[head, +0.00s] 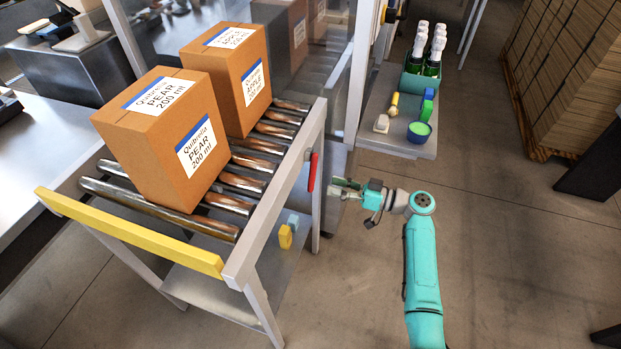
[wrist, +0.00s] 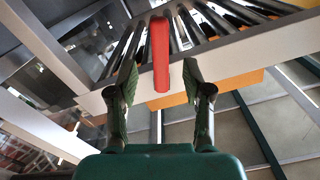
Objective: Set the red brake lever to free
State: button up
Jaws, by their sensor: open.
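The red brake lever (head: 313,172) is on the right side rail of the roller conveyor in the head view. In the wrist view the red lever (wrist: 160,54) hangs down in front of the rail, between the two fingers in the picture. My gripper (head: 345,188) is just right of the lever in the head view, with a small gap between them. It also shows in the wrist view (wrist: 160,80), with its fingers spread on either side of the lever. The gripper is open and empty. I cannot tell from the wrist view how deep the lever sits between the fingers.
Two cardboard boxes, PEAR (head: 160,140) and another (head: 230,80), stand on the rollers (head: 240,182). A yellow bar (head: 130,232) closes the conveyor's near end. A cart (head: 398,138) with bottles stands behind my arm. Stacked cardboard (head: 570,75) is at the right.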

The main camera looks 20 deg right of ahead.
aim_at(311, 180)
jog(key=x, duration=0.8)
grip_shut()
